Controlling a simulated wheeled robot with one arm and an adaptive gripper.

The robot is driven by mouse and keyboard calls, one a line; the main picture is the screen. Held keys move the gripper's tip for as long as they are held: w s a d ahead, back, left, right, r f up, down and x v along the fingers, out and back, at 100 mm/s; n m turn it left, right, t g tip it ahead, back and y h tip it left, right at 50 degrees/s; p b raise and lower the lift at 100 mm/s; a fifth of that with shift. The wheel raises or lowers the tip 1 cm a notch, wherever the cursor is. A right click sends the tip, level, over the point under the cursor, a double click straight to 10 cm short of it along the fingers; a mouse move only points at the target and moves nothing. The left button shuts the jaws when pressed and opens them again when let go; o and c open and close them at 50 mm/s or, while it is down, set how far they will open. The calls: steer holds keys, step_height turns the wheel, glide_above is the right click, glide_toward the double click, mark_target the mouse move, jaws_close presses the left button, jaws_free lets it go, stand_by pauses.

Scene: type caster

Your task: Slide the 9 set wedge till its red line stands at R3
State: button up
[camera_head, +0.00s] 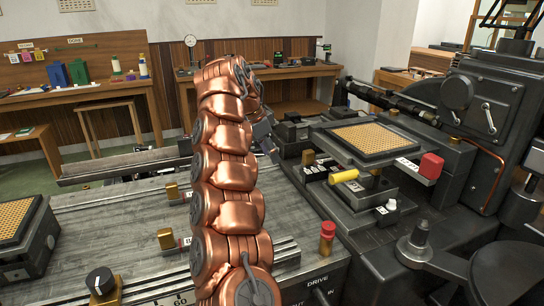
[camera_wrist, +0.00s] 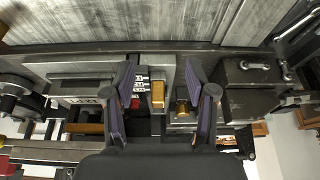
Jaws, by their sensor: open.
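My gripper (camera_wrist: 163,95) is open in the wrist view, its two dark fingers apart on either side of a brass block (camera_wrist: 157,95). A small stack of white marking plates (camera_wrist: 140,86) stands just left of that block, with a small red mark (camera_wrist: 135,103) below them. A second brass piece (camera_wrist: 182,100) shows near the right finger. I cannot read R3 or a 9 on any of these. In the head view a brass block (camera_head: 308,157) stands beside white marking plates (camera_head: 315,170). My gripper (camera_head: 266,140) is partly hidden there behind my copper arm.
Other brass blocks (camera_head: 165,238) with small labels stand on the grey bed at the left. A yellow cylinder (camera_head: 344,176), a red block (camera_head: 431,166) and a matrix plate (camera_head: 362,138) crowd the machine at the right. A red-topped brass post (camera_head: 327,236) stands in front.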

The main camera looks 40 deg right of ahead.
mark_target(310, 151)
steer(key=shift+m, duration=0.3)
steer(key=s+d+p, duration=0.1)
steer(key=d, duration=0.3)
steer(key=s+d+p, duration=0.1)
steer(key=d, duration=0.2)
steer(key=s+d+p, duration=0.1)
steer(key=s+d, duration=0.1)
steer(key=d, duration=0.2)
steer(key=shift+d, duration=0.3)
steer(key=shift+d+f, duration=0.2)
steer(key=shift+d, duration=0.05)
steer(key=shift+x, duration=1.35)
steer(key=shift+s, duration=0.1)
jaws_close()
